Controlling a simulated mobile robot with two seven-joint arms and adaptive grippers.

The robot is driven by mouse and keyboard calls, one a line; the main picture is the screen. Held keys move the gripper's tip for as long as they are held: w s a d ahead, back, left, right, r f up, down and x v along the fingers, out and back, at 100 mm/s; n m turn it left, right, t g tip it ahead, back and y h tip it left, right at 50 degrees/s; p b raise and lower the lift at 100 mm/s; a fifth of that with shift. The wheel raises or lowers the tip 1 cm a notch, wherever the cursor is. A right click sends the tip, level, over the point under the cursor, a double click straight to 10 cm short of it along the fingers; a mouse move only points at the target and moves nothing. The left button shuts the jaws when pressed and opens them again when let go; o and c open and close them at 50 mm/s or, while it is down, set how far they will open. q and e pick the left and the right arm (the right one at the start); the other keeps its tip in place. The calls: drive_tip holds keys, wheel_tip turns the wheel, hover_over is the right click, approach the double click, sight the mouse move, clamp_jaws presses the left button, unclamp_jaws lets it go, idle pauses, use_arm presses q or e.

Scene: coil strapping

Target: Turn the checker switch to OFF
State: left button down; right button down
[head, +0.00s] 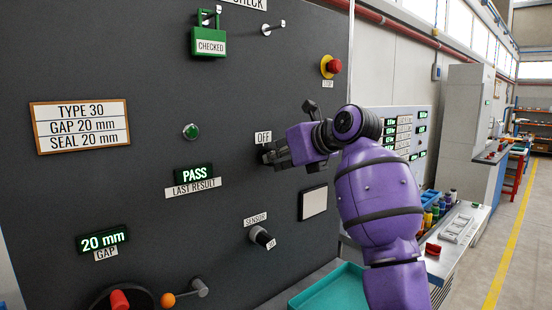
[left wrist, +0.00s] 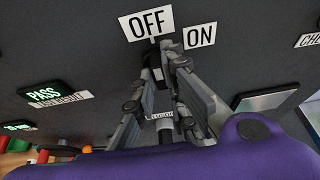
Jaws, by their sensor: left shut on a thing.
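The checker switch (left wrist: 157,62) is a small dark knob on the dark panel, just below the white OFF label (left wrist: 148,24). The ON label (left wrist: 199,37) is to the right of the OFF label. My left gripper (left wrist: 162,66) is shut on the switch, with a finger on each side of it. In the head view my left gripper (head: 270,155) is against the panel below the OFF label (head: 263,138); its fingers and wrist hide the switch and the ON label there. The knob's exact pointing is hard to tell. My right gripper is in neither view.
The panel carries a green CHECKED tag (head: 209,44), a red stop button (head: 330,66), a lit PASS display (head: 194,174), a 20 mm gap display (head: 102,240) and a sensor knob (head: 262,237). A teal tray (head: 335,292) is at the bottom.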

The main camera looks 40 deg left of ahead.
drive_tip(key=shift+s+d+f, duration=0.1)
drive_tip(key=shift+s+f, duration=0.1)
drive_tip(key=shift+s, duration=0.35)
use_arm(q)
drive_tip(key=c, duration=1.8)
unclamp_jaws()
drive_tip(key=v, duration=1.2)
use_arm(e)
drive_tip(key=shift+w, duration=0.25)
use_arm(q)
drive_tip(key=shift+r, duration=0.1)
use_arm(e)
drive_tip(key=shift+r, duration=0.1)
